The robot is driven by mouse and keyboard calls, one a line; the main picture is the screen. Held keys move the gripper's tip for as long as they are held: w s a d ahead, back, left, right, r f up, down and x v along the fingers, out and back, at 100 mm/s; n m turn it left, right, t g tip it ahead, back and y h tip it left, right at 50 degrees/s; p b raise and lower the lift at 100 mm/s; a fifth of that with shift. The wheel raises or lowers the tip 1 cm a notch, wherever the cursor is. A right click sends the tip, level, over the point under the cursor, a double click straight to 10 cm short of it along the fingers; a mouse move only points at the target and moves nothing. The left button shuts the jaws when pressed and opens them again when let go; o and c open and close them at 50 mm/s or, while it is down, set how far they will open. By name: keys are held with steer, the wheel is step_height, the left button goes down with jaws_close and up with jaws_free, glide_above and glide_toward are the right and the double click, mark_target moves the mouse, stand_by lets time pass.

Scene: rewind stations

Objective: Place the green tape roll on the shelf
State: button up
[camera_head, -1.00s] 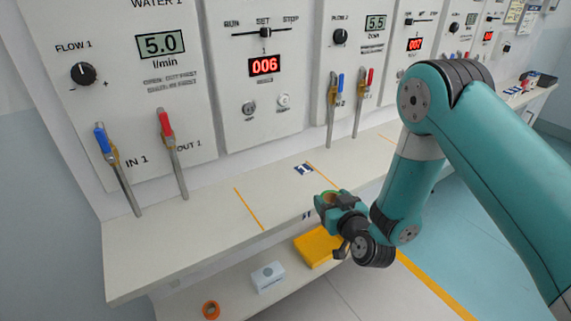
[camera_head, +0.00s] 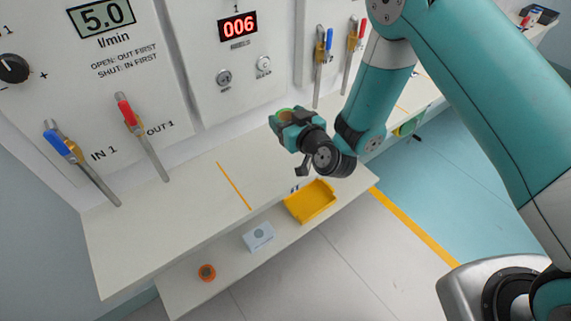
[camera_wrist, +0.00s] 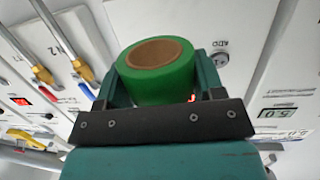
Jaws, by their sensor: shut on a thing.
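The green tape roll (camera_wrist: 158,82) with a brown core sits between my gripper's (camera_wrist: 160,85) two fingers in the wrist view. My gripper is shut on it. In the head view my gripper (camera_head: 284,118) holds the roll above the upper shelf, near its front edge, and only a little of the green shows. The upper shelf (camera_head: 190,210) is a long pale ledge below the wall panels. A lower shelf (camera_head: 225,288) runs beneath it.
On the lower shelf are an orange roll (camera_head: 207,273), a pale box (camera_head: 259,237) and a yellow tray (camera_head: 311,203). Valve levers with blue (camera_head: 62,148) and red (camera_head: 126,110) handles stand over the upper shelf. Its left part is bare, with an orange line (camera_head: 234,186).

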steer(key=b, duration=0.6)
glide_above(287, 164)
step_height(287, 164, down, 8)
steer(key=shift+w+f, duration=0.1)
steer(key=shift+f+b, duration=1.25)
steer(key=shift+f, duration=1.4)
steer(key=shift+f, duration=0.25)
steer(key=o, duration=0.9)
steer(key=shift+r, duration=0.1)
steer(key=shift+o, duration=0.2)
steer(key=shift+r, duration=0.1)
